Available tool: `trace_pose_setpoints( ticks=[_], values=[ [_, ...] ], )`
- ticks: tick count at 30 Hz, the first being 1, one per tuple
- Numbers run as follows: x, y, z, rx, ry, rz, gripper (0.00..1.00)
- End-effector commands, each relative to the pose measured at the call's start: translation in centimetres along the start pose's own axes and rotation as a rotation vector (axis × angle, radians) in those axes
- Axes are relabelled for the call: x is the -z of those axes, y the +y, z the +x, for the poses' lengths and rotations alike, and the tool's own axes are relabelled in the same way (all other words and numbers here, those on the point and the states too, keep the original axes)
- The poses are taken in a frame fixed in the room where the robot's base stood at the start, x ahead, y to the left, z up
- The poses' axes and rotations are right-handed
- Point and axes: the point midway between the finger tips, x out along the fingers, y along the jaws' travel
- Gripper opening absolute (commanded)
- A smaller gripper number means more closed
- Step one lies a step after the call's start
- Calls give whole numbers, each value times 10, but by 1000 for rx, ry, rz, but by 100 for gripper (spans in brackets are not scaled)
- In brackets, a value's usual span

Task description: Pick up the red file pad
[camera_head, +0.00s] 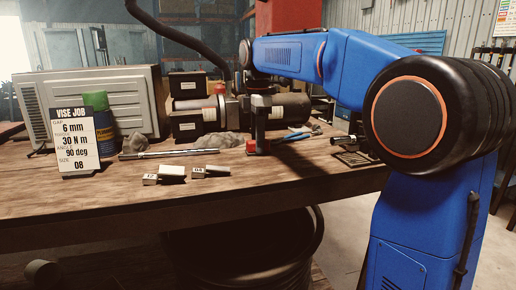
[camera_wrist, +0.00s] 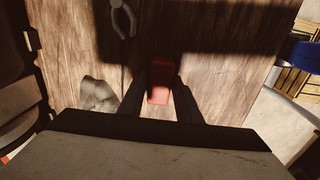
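Part of the pad is hidden behind a finger in the head view.
Blue-handled pliers (camera_head: 294,136) lie right of the gripper. A grey rag (camera_head: 222,141) and a metal rod (camera_head: 168,154) lie to the left. Two tagged pieces (camera_head: 165,173) (camera_head: 210,171) lie in front. A vise job card (camera_head: 75,142) and spray can (camera_head: 99,116) stand farther left.

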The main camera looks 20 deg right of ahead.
Motion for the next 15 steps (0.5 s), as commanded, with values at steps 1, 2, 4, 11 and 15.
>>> trace_pose_setpoints(
  ticks=[1,2,4,11,15],
  values=[
    [0,0,0,0,0,0,4],
    [0,0,0,0,0,0,4],
    [0,0,0,0,0,0,4],
    [0,0,-5,-1,0,0,4],
    [0,1,-22,-2,0,0,4]
  ],
)
